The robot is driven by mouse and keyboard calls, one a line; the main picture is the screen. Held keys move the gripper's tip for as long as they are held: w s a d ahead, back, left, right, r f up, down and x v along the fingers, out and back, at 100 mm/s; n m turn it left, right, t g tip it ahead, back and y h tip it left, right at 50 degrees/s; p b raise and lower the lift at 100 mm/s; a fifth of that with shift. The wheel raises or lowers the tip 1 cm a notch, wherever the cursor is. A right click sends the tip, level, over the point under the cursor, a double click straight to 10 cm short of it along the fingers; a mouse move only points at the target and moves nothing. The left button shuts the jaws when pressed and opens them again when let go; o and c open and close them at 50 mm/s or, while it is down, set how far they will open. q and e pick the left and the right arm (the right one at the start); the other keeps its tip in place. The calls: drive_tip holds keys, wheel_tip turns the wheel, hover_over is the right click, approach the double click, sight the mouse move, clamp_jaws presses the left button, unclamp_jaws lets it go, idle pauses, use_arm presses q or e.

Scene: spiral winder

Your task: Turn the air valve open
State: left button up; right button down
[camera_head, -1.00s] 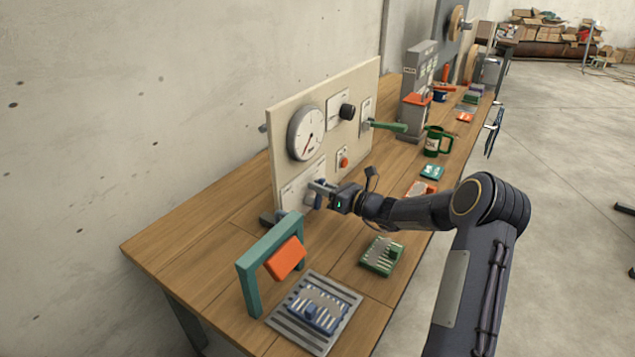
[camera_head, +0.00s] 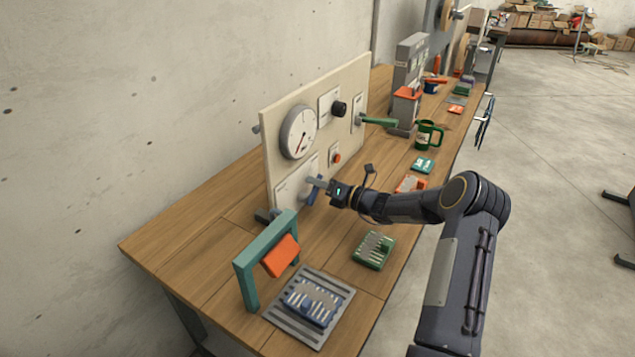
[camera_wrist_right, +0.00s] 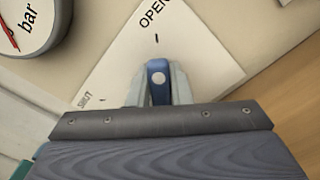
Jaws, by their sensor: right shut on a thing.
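The air valve's blue handle (camera_head: 313,195) is low on the upright cream panel (camera_head: 356,84), over a white label. My right gripper (camera_head: 318,185) is at the panel, shut on this handle. In the right wrist view the blue handle (camera_wrist_right: 158,82) sits between the two pale fingers, which hide its sides. My left gripper is in neither view.
Above the valve are a round gauge (camera_head: 299,132), a black knob (camera_head: 339,109) and a green lever (camera_head: 378,122). A teal frame with an orange flap (camera_head: 281,256) stands at the near left. A green block (camera_head: 373,250) lies below my right arm. Bare tabletop shows at the left.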

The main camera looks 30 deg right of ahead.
drive_tip(key=c, duration=1.3)
unclamp_jaws()
drive_tip(key=shift+b+v, duration=0.7)
drive_tip(key=shift+v, duration=3.25)
drive_tip(key=shift+f, duration=0.1)
